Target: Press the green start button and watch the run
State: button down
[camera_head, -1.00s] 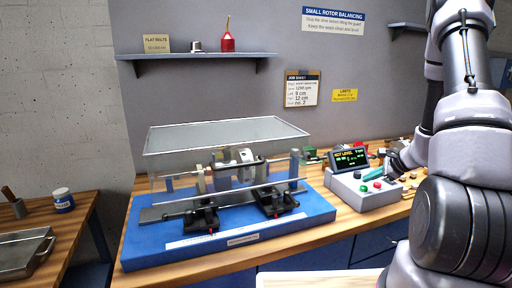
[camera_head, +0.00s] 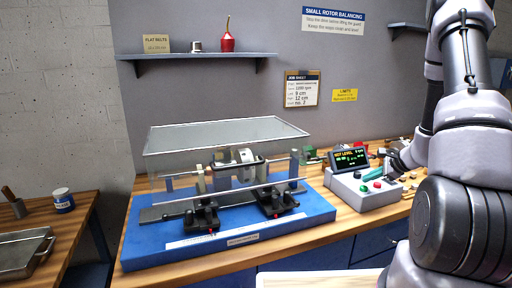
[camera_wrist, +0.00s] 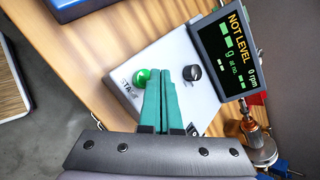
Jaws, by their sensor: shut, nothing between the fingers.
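The control box (camera_head: 345,191) stands right of the rotor rig. Its green start button (camera_head: 364,188) shows beside a red button (camera_head: 377,185). In the wrist view the green button (camera_wrist: 140,77) is by the START label, just left of my shut teal fingertips (camera_wrist: 164,72). I cannot tell whether they touch it. In the head view my gripper (camera_head: 374,174) is over the box. The display (camera_head: 349,160) reads NOT LEVEL. The rotor (camera_head: 242,165) sits in the rig under a clear guard (camera_head: 228,134). The red button is hidden in the wrist view.
A black knob (camera_wrist: 191,73) is right of my fingertips. The blue rig base (camera_head: 150,250) fills the bench's left part. Small tools and parts lie behind and right of the box. A shelf (camera_head: 195,57) hangs on the wall above.

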jog(key=shift+f, duration=0.1)
dwell(0.4)
jog(key=shift+f, duration=0.35)
